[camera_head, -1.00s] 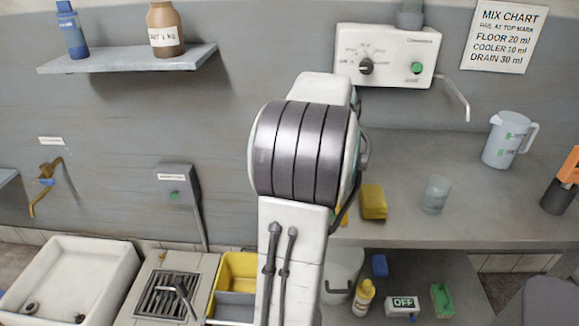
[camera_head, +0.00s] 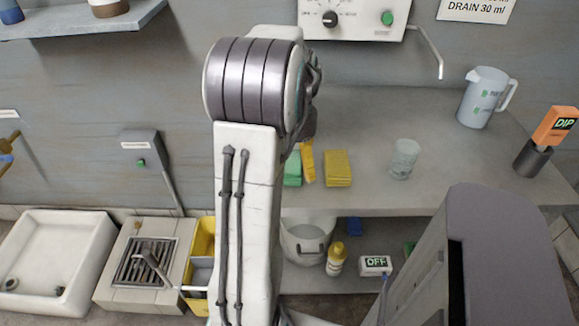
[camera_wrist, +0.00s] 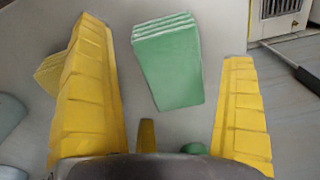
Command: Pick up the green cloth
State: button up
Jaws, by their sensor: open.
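The green cloth (camera_wrist: 168,62) is a folded stack lying on the grey counter in the wrist view. It shows between the two yellow fingers of my gripper (camera_wrist: 164,42), which are spread apart with nothing held. The cloth seems clear of both fingers; how high they are above the counter I cannot tell. In the head view the green cloth (camera_head: 292,170) is partly hidden behind my arm, with one yellow finger of my gripper (camera_head: 307,160) just right of it.
A folded yellow cloth (camera_head: 337,168) lies right of the green one; part of it (camera_wrist: 50,72) shows behind the left finger. A clear cup (camera_head: 403,160), a jug (camera_head: 484,98) and a DIP holder (camera_head: 530,158) stand further right. A control box (camera_head: 352,18) hangs above.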

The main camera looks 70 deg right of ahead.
jog(key=shift+f, duration=0.95)
jog(key=c, duration=0.9)
